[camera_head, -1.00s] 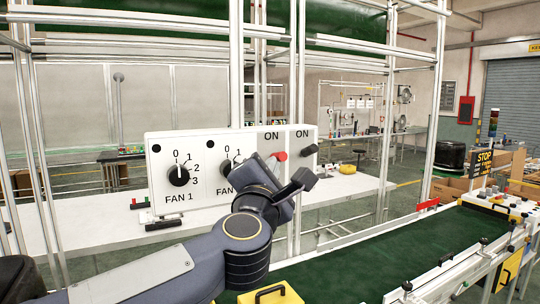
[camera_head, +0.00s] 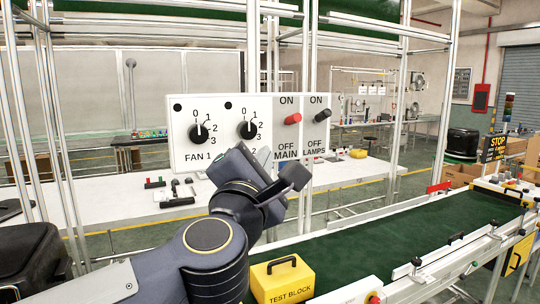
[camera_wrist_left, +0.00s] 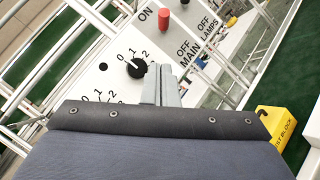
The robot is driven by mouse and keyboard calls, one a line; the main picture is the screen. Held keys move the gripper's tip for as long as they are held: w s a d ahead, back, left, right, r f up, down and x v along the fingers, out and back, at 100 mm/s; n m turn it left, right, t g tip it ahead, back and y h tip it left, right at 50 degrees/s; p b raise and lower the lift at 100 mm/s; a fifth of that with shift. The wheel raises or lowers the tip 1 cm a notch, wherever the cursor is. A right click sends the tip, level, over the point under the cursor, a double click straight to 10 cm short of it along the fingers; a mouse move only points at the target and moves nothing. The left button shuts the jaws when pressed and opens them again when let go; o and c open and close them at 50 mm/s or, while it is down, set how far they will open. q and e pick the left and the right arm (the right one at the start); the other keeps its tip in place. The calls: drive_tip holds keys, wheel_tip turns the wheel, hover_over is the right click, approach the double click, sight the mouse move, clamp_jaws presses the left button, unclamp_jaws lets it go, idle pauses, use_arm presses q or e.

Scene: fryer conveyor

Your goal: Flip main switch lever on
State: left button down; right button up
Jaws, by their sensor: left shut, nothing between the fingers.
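The switch panel (camera_head: 225,105) has a red main lever (camera_head: 293,118) between the ON and OFF labels of the MAIN column. Its red end is nearer ON and points outward to the right. The red lever also shows in the left wrist view (camera_wrist_left: 164,19). A black lamps lever (camera_head: 323,115) sits to its right. My left gripper (camera_head: 262,155) is shut and empty, in front of the panel's lower part, below and left of the red lever. In the left wrist view its fingers (camera_wrist_left: 161,85) are together near the second dial, apart from the red lever. My right gripper is out of view.
Fan dials (camera_head: 199,132) are on the panel's left. A white table (camera_head: 100,207) stands behind, with small items on it. A green conveyor (camera_head: 400,235) runs at the right. A yellow test block (camera_head: 282,280) is at the front. Metal posts (camera_head: 403,110) surround the panel.

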use_arm(q)
drive_tip(key=shift+v, duration=1)
drive_tip(key=shift+s+r, duration=0.1)
drive_tip(key=shift+s, duration=0.05)
